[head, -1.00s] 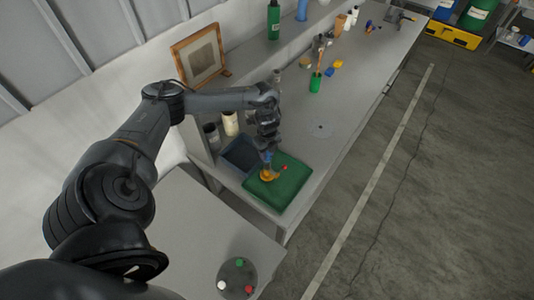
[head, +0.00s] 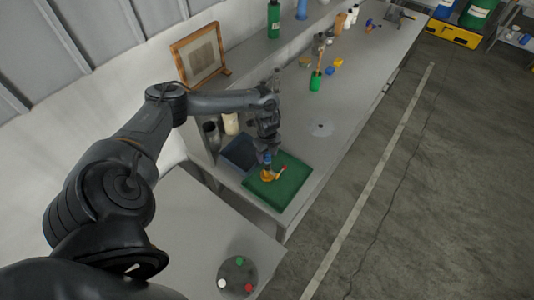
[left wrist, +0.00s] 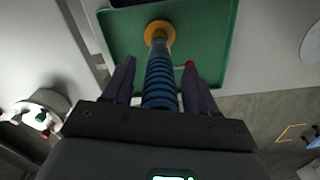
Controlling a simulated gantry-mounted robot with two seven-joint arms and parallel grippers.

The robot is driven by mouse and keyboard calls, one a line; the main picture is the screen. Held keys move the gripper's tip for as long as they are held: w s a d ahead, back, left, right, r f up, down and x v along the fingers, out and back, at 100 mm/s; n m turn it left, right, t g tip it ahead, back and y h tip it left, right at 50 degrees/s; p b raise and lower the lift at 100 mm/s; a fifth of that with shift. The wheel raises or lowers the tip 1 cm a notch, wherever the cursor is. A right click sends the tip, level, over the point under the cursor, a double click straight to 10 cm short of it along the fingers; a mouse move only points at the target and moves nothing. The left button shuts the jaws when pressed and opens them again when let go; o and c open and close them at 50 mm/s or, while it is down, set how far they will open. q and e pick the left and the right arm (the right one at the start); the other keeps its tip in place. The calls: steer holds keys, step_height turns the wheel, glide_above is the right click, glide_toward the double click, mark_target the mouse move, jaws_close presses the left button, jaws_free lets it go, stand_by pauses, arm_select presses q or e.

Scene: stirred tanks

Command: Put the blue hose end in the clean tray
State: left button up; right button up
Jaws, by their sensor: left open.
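The blue hose end (head: 267,159), a ribbed blue piece with an orange flange at its base, stands on the green tray (head: 294,188). In the left wrist view the blue hose end (left wrist: 160,82) lies between my fingers, with its flange on the green tray (left wrist: 205,30). A small pale side piece with a red tip (head: 284,167) sticks out beside it. My left gripper (head: 267,151) is open over the hose end, with a finger on each side in the left wrist view (left wrist: 159,64). My right gripper is not in view.
A dark blue bin (head: 232,145) stands directly left of the green tray. A green cup (head: 315,82) and small blue and yellow pieces lie farther along the bench. A round base with coloured knobs (head: 238,276) is on the near table.

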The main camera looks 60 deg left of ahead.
arm_select(q)
step_height(320, 180, up, 11)
steer(key=shift+f, duration=0.1)
steer(key=shift+w+d+r+p, duration=0.1)
steer(key=shift+d+r+p, duration=0.05)
steer(key=shift+r+p, duration=0.35)
steer(key=w+d+f+m+t+h, duration=0.1)
steer(key=w+d+f+t, duration=0.15)
steer(key=d, duration=0.75)
steer(key=w+d+f+t+h, duration=0.1)
steer(key=d+f, duration=0.2)
steer(key=d, duration=0.6)
steer(key=w+d+f+m+t+h, duration=0.1)
steer(key=d+f, duration=0.1)
steer(key=d, duration=0.8)
steer(key=s+d+r+n+t, duration=0.3)
steer(key=s+d+r+n, duration=0.1)
steer(key=d+n, duration=0.4)
steer(key=s+a+r+n+g+y, duration=0.1)
steer(key=s+a+n+g, duration=0.1)
steer(key=s+n, duration=0.2)
steer(key=s+a+n+g+y, duration=0.1)
steer(key=s+a+n+g, duration=0.1)
steer(key=s, duration=0.6)
steer(key=shift+s+a+r+n+y, duration=0.35)
steer(key=shift+a+n, duration=0.4)
steer(key=shift+n, duration=0.25)
